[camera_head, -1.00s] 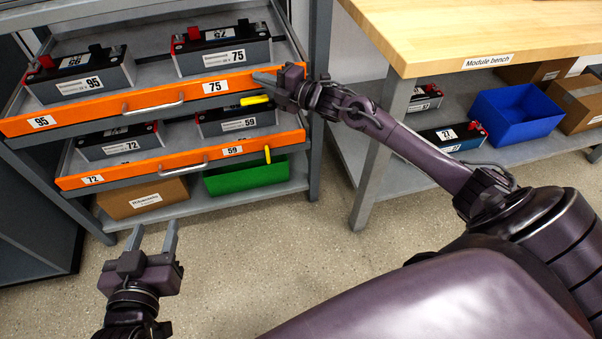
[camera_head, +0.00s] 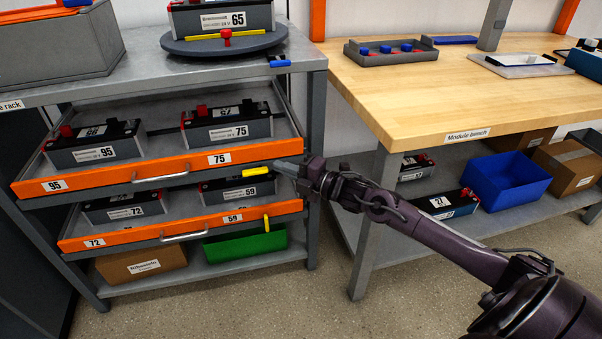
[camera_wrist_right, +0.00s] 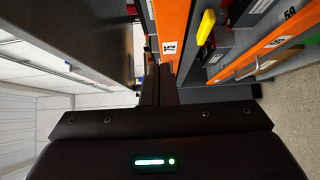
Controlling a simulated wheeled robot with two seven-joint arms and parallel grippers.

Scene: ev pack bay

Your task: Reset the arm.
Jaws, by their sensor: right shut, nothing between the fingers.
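My right arm comes in from the right in the head view. Its gripper (camera_head: 286,167) is shut and empty, just off the right end of the upper orange drawer front (camera_head: 110,177). In the right wrist view the shut fingers (camera_wrist_right: 158,85) point along the orange front, with a yellow tab (camera_wrist_right: 206,27) to the right. I cannot tell whether the fingers touch the drawer. My left gripper is not in view.
The lower orange drawer (camera_head: 180,229) also stands out and holds modules 72 and 59. A grey rack top (camera_head: 120,75) bears a turntable (camera_head: 224,42) with module 65. The wooden module bench (camera_head: 450,95) stands right. Open floor (camera_head: 240,305) lies in front.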

